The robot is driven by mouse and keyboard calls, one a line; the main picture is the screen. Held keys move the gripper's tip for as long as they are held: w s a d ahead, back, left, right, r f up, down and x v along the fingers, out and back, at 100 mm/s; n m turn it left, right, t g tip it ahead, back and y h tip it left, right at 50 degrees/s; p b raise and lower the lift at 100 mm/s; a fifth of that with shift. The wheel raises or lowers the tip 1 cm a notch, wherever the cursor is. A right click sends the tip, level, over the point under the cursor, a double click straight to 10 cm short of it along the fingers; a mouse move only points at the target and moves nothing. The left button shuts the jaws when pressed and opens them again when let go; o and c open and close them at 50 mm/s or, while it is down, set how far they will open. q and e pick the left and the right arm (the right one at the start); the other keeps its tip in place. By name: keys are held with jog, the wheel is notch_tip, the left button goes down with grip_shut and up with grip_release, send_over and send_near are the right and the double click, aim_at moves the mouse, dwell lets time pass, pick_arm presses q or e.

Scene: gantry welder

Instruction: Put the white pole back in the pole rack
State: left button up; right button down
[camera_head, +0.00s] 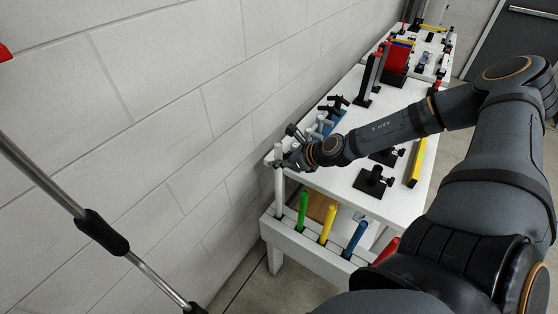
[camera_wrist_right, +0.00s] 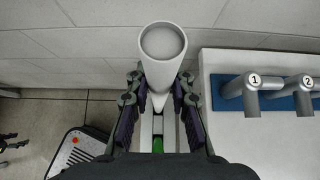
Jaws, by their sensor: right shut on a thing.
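The white pole (camera_head: 279,190) stands roughly upright at the left end of the pole rack (camera_head: 300,244). My right gripper (camera_head: 284,163) is shut on its upper part. In the right wrist view the white pole (camera_wrist_right: 163,62) shows its round top end between the two fingers (camera_wrist_right: 158,110). Its lower end is at the rack's left end; I cannot tell whether it is inside a slot. The rack is a white ledge on the table's near end, holding a green pole (camera_head: 302,212), a yellow pole (camera_head: 327,224), a blue pole (camera_head: 354,240) and a red pole (camera_head: 386,250). My left gripper is not in view.
The white table (camera_head: 345,186) carries black clamps (camera_head: 373,181), a yellow bar (camera_head: 417,163) and dark uprights (camera_head: 371,78). Numbered grey pegs (camera_wrist_right: 252,83) on a blue base are close beside the right gripper. A block wall (camera_head: 150,120) runs close along the left.

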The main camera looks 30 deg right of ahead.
aim_at(281, 183)
jog(key=shift+f+b, duration=5.2)
jog(key=shift+f, duration=0.45)
jog(key=shift+r, duration=0.1)
